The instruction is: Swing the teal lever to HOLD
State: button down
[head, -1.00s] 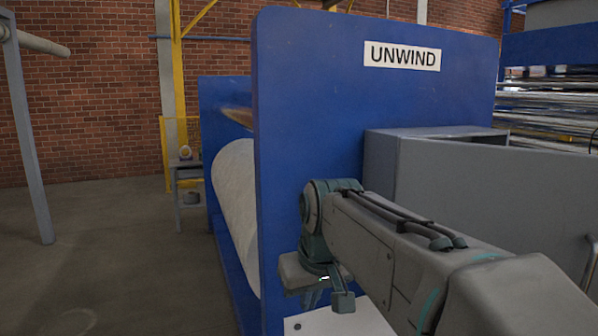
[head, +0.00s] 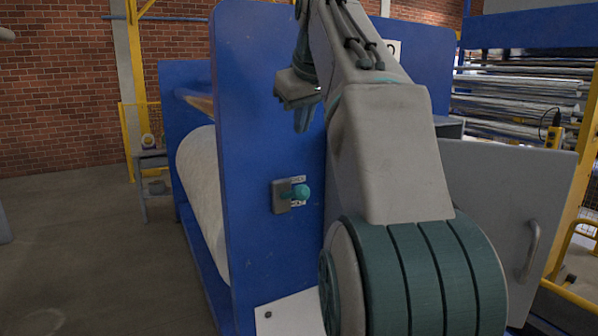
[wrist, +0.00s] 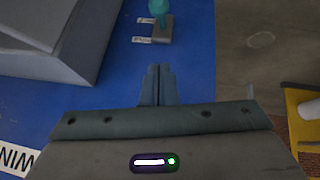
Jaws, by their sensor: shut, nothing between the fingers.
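The teal lever (head: 301,191) has a round knob and sits on a small grey block (head: 281,197) on the blue panel. Its knob sticks out to the right of the block in the head view, beside two small white labels too small to read. In the wrist view the lever (wrist: 157,7) is at the top edge, partly cut off, with its block (wrist: 158,30) and the labels just below it. My gripper (head: 303,118) is above the lever, apart from it. Its fingers (wrist: 156,70) are together and empty in the wrist view, pointing toward the block.
The blue UNWIND panel (head: 250,110) stands upright, with a pale roll (head: 203,175) behind it on the left. A grey cabinet (head: 500,210) juts out on the right, and shows at upper left in the wrist view.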

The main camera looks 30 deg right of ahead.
jog(key=shift+f, duration=0.1)
send_over(300, 189)
jog(key=f, duration=0.5)
jog(key=f+b, duration=0.1)
jog(key=f, duration=0.1)
jog(key=shift+w+a+f, duration=0.1)
jog(key=shift+a+f, duration=0.1)
jog(key=shift+a, duration=0.2)
jog(key=f, duration=0.3)
jog(key=shift+d, duration=0.3)
jog(key=shift+d+f, duration=0.15)
jog(key=shift+f, duration=0.6)
jog(key=shift+f+b, duration=0.1)
jog(key=shift+b, duration=0.3)
